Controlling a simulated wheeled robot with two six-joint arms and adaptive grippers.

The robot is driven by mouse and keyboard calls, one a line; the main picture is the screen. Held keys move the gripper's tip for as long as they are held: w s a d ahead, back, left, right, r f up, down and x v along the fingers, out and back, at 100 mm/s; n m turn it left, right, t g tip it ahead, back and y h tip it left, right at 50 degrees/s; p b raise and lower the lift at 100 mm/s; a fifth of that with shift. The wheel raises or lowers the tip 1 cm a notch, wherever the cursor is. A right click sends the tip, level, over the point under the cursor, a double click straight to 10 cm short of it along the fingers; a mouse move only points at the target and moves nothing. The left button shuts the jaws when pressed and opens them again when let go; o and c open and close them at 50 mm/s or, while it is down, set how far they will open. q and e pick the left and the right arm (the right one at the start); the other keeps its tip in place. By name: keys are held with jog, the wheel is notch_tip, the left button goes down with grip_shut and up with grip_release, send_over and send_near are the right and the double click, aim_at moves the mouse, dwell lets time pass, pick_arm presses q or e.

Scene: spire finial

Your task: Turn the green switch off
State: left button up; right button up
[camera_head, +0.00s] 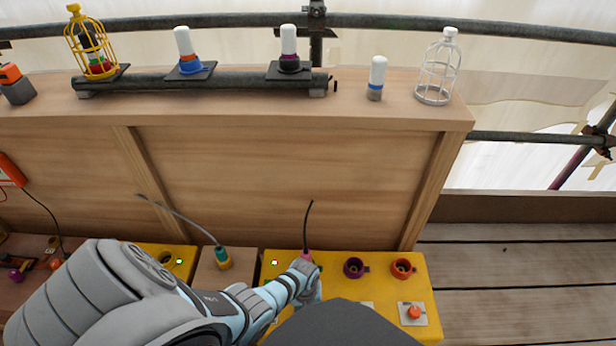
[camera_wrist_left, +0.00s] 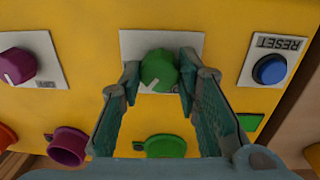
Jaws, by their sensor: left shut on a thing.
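The green switch (camera_wrist_left: 159,71) is a round knob on a white plate on the front of a yellow box (camera_head: 425,285). A small green lamp (camera_head: 274,262) on the box is lit. My right gripper is not in view.
Close by are a purple knob (camera_wrist_left: 18,66), a blue reset button (camera_wrist_left: 269,69), a green socket (camera_wrist_left: 165,146) and a purple socket (camera_head: 353,268). A pink plug with a black cable (camera_head: 308,225) stands beside my left gripper. A wooden shelf (camera_head: 230,120) rises behind.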

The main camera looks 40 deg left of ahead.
pick_arm(q)
jog(key=n+p, duration=0.1)
jog(key=n, duration=0.2)
jog(key=shift+n, duration=0.3)
jog(key=n, duration=0.2)
jog(key=shift+n, duration=0.9)
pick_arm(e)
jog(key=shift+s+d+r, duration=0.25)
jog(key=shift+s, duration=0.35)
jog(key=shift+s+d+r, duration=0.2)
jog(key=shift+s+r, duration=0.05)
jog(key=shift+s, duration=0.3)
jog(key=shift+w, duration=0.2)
pick_arm(q)
jog(key=o, duration=0.9)
jog(key=shift+o, duration=1.3)
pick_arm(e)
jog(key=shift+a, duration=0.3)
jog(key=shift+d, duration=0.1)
